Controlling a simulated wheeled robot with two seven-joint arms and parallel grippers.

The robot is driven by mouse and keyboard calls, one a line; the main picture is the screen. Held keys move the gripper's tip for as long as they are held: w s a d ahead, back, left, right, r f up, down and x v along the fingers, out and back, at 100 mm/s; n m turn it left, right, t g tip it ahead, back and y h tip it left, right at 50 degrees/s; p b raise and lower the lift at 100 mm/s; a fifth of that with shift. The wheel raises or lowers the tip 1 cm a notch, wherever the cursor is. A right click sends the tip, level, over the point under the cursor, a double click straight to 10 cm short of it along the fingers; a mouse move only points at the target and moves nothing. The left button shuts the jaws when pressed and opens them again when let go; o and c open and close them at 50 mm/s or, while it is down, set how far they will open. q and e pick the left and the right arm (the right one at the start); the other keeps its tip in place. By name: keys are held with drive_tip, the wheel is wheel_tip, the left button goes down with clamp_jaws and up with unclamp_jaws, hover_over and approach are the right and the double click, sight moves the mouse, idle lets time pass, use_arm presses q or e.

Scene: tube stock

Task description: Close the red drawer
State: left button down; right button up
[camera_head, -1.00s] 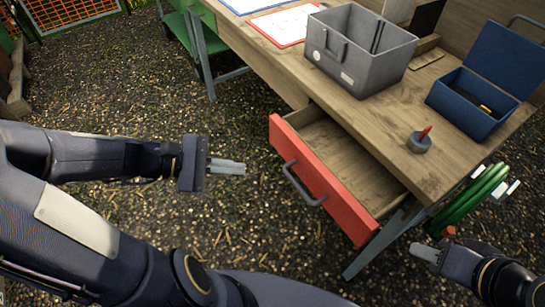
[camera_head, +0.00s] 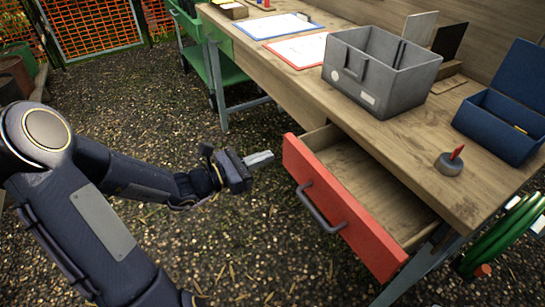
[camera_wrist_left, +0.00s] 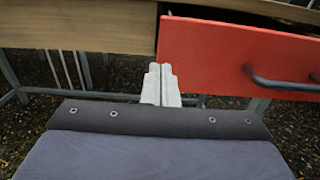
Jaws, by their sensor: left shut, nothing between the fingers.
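The red drawer (camera_head: 367,237) stands open out of the front of the wooden workbench, with its empty wooden inside showing. A dark bar handle (camera_head: 320,208) is on its front. My left gripper (camera_head: 259,158) is shut and empty, to the left of the drawer front and apart from it in the head view. The handle lies further right there. My right gripper is out of view.
On the workbench (camera_head: 420,140) stand a grey bin (camera_head: 375,75), an open blue box (camera_head: 500,125), a small grey pot with a red piece (camera_head: 449,162) and clipboards. A green hose (camera_head: 500,240) hangs at the right.

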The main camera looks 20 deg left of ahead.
sight(284, 150)
use_arm(q)
drive_tip(key=shift+x, duration=1.55)
drive_tip(key=b+x, duration=0.3)
drive_tip(key=x, duration=0.6)
drive_tip(key=shift+w+d, duration=0.15)
drive_tip(key=shift+d, duration=0.05)
drive_tip(key=shift+a, duration=0.15)
